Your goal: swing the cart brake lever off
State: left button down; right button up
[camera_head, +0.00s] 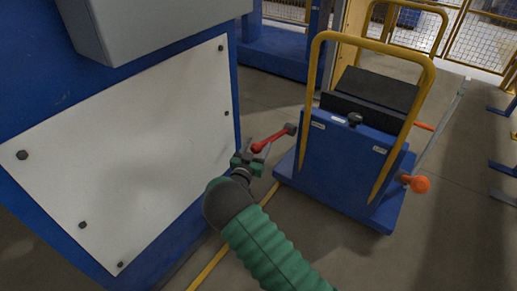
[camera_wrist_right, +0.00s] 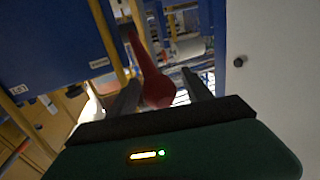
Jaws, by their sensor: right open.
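The blue cart (camera_head: 345,160) with a yellow push frame stands right of centre in the head view. The red brake lever (camera_head: 270,139) sticks out from its left side toward the machine. My right gripper (camera_head: 254,153) is at the lever's outer end. In the right wrist view the lever (camera_wrist_right: 151,75) runs down between the open fingers of my right gripper (camera_wrist_right: 160,95), its rounded end near the palm. The fingers are apart, and I cannot tell whether either touches the lever. My left gripper is in neither view.
A blue machine with a white bolted panel (camera_head: 140,150) stands close on the left of my right arm. An orange knob (camera_head: 419,184) sticks out at the cart's right. A yellow line (camera_head: 210,267) marks the floor. Yellow mesh fencing (camera_head: 480,40) stands behind.

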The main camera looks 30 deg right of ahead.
jog(key=shift+x, duration=0.8)
jog(key=shift+c, duration=0.3)
jog(key=shift+a, duration=0.1)
grip_shut()
